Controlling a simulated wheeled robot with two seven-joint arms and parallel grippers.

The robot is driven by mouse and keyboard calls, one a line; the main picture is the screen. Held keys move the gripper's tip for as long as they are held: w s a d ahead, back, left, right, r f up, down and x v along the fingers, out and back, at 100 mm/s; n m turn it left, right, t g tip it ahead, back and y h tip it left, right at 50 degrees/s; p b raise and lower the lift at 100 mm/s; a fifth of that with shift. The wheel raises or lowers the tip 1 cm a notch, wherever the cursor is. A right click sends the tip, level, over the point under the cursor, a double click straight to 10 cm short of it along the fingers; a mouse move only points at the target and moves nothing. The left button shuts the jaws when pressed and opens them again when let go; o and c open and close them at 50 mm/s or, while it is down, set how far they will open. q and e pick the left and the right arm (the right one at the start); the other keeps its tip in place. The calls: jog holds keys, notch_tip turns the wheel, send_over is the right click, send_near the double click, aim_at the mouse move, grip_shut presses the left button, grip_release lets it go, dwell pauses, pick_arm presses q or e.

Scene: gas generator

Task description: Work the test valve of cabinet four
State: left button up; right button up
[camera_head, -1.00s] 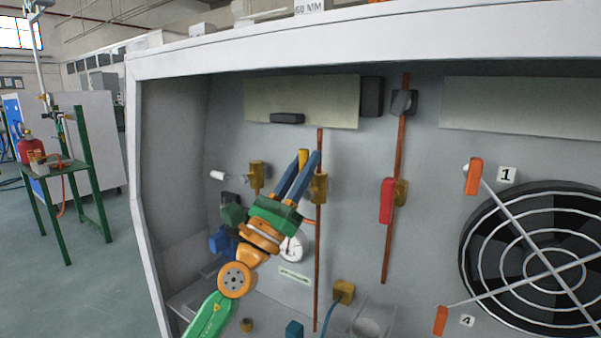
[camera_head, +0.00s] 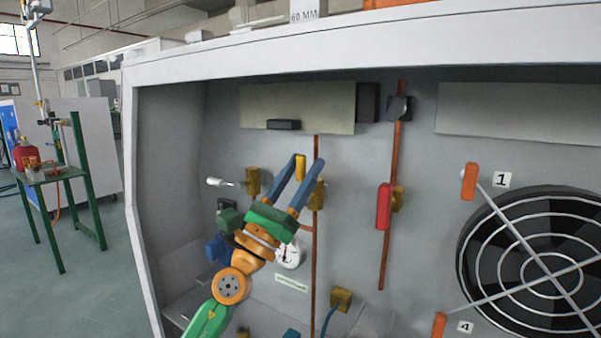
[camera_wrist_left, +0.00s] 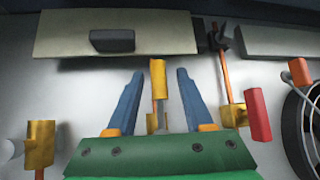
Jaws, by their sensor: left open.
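A yellow valve handle (camera_head: 300,167) stands out from the back wall of the grey cabinet (camera_head: 140,200), near a brass fitting (camera_head: 316,195) on a copper pipe. My left gripper (camera_head: 308,161) is open, its two blue fingers reaching up toward this handle. In the left wrist view the handle (camera_wrist_left: 158,78) shows between the spread fingers (camera_wrist_left: 159,74), with a gap on each side. I cannot tell whether the fingertips reach its depth. A red handle (camera_head: 384,206) sits on another pipe to the right. My right gripper is not in view.
A fan with a wire guard (camera_head: 540,262) is at the right, with orange handles (camera_head: 469,181) and labels 1 (camera_head: 503,180) and 4 (camera_head: 465,327) beside it. A round gauge (camera_head: 290,254) is right of my left wrist. A green-legged table (camera_head: 60,175) stands outside, left.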

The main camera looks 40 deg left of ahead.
aim_at(298, 182)
pick_arm(q)
jog(key=b+v, duration=0.2)
jog(key=v, duration=0.2)
jog(key=shift+f, duration=0.4)
jog(key=shift+b+v, duration=0.4)
jog(key=shift+v, duration=0.55)
jog(key=shift+s, duration=0.4)
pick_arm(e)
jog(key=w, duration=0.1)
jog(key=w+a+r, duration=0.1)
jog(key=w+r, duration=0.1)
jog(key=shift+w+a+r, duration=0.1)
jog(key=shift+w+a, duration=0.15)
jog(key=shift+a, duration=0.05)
